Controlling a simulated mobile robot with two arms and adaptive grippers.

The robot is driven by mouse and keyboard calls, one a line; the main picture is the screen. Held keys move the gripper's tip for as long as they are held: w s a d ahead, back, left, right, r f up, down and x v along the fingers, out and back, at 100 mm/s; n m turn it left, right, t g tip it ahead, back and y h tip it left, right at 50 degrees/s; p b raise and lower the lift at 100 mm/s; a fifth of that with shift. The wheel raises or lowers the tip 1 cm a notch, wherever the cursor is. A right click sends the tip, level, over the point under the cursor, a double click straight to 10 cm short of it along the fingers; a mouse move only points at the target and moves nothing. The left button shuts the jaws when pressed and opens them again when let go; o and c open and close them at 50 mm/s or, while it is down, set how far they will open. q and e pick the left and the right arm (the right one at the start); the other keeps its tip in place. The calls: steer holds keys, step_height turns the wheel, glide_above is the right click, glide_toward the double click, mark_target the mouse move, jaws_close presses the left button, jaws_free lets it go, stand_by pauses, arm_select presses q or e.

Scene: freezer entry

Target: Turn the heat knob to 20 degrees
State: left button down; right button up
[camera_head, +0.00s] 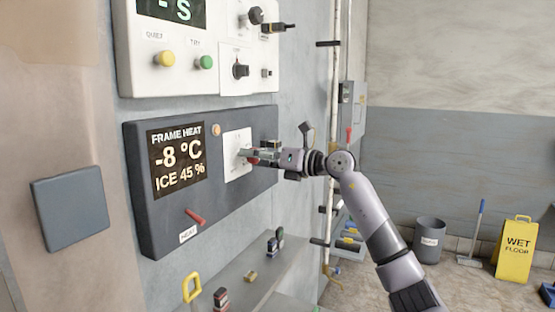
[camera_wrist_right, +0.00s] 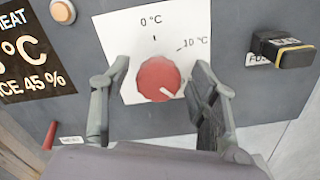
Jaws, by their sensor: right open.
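The red heat knob (camera_wrist_right: 158,79) sits on a white dial plate (camera_wrist_right: 128,35) in the right wrist view. The plate shows "0 °C" at the top and "10 °C" at upper right; a 20 mark is not visible. A white pointer line on the knob faces lower right. My right gripper (camera_wrist_right: 161,72) is open, one finger on each side of the knob, with gaps visible. In the head view my right gripper (camera_head: 251,155) is at the dial plate (camera_head: 238,139) and mostly covers the knob. The dark display (camera_head: 177,158) reads "FRAME HEAT -8 °C, ICE 45 %". My left gripper is not in view.
A red lever (camera_head: 197,217) marked HEAT sits low on the panel. A black and yellow plug-like part (camera_wrist_right: 282,50) sticks out right of the dial. A white control box (camera_head: 150,80) is above. A shelf (camera_head: 270,272) with small items lies below.

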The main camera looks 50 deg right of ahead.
steer(key=v, duration=1.1)
stand_by(0.5)
